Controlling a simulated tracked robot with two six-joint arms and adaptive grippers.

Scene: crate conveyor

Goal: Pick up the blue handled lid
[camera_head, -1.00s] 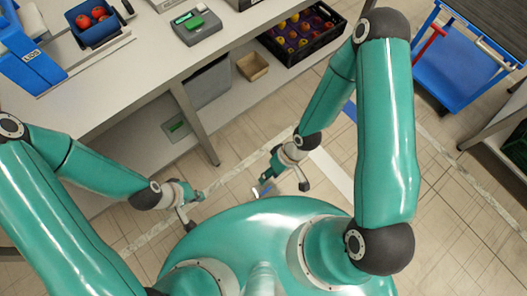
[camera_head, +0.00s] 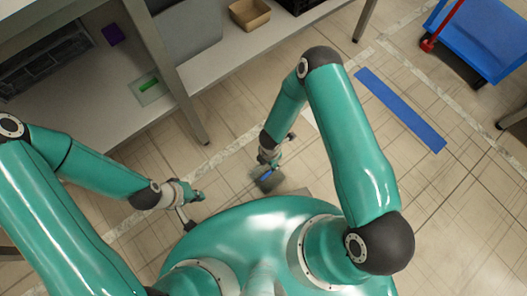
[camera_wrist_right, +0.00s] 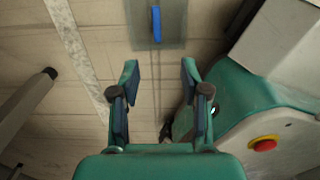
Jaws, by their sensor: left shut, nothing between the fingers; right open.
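The blue handled lid (camera_head: 277,183) is a flat grey plate with a blue bar handle. It appears to lie on the floor just beyond my right gripper (camera_head: 268,160), which partly covers it in the head view. In the right wrist view the lid (camera_wrist_right: 174,32) is at the top edge, cut off by the frame. My right gripper (camera_wrist_right: 160,75) is open and empty there, with the handle ahead of the gap between its fingers. My left gripper (camera_head: 190,205) is shut and empty, low at the left beside my base.
A workbench with a lower shelf (camera_head: 110,150) fills the upper left; its leg (camera_head: 180,90) stands close by. A green handled lid (camera_head: 149,88) and a cardboard box (camera_head: 249,14) are on the shelf. A blue cart (camera_head: 485,35) stands at upper right.

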